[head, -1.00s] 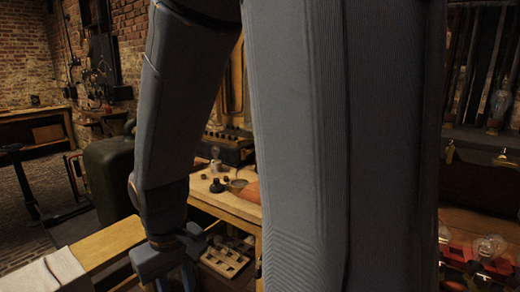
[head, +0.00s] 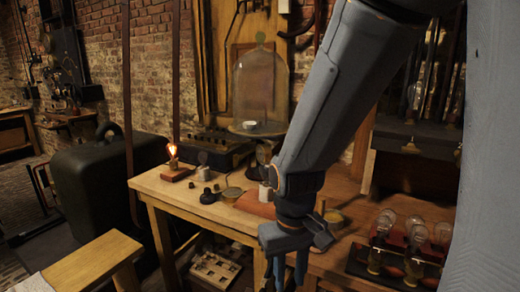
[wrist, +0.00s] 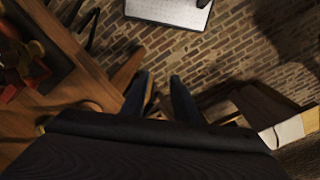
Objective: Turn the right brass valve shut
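I cannot pick out a brass valve with certainty in either view. A glass bell jar (head: 258,88) stands at the back of the wooden workbench (head: 185,190) in the head view. Small dark and brass-coloured pieces lie on the bench below it, too small to tell apart. My gripper (head: 289,272) hangs fingers down in front of the bench's front edge, partly cut off by the picture's bottom. In the wrist view, my gripper (wrist: 160,88) has its two fingers apart with nothing between them, above a brick floor.
A lit bulb (head: 173,155) stands on the bench's left end. Several glass bulbs on a red-and-black stand (head: 412,245) are at the lower right. A dark green tank (head: 95,185) and a wooden bench (head: 85,265) are at the left. Brick floor (wrist: 235,60) lies below my gripper.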

